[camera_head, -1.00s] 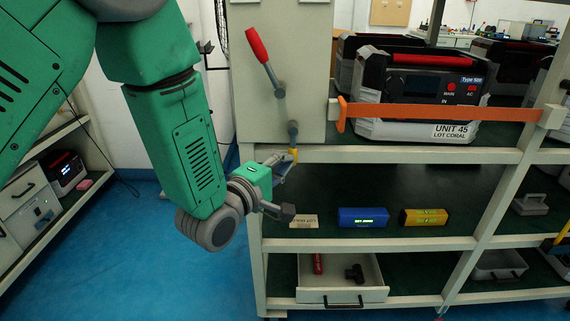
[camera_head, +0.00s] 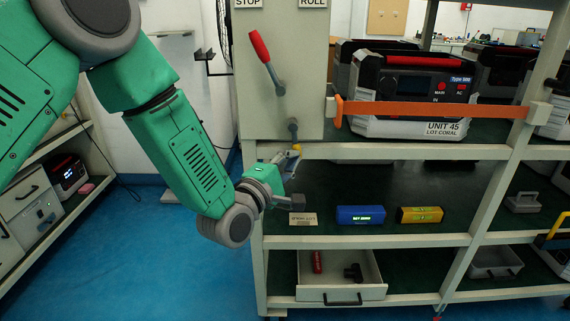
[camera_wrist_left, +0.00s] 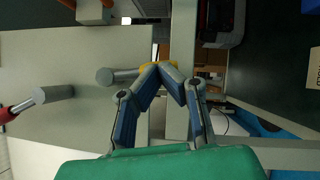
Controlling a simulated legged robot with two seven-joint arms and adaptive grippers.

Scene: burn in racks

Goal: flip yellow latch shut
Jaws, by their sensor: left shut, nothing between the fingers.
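The yellow latch (camera_head: 296,147) shows as a small yellow piece at the lower edge of the grey panel, by the rack's left post. In the left wrist view the yellow latch (camera_wrist_left: 150,65) shows just beyond my fingertips, partly hidden by them. My left gripper (camera_head: 290,165) is at the latch from below; its fingers also show in the left wrist view (camera_wrist_left: 160,72), tips together with nothing between them. I cannot tell whether they touch the latch. My right gripper is not in view.
The grey panel (camera_head: 300,80) carries a red-handled lever (camera_head: 259,46). An orange strap (camera_head: 430,110) crosses the front of Unit 45 (camera_head: 405,80). Blue (camera_head: 360,215) and yellow (camera_head: 420,214) devices sit on the shelf below. An open drawer (camera_head: 340,290) is lower down.

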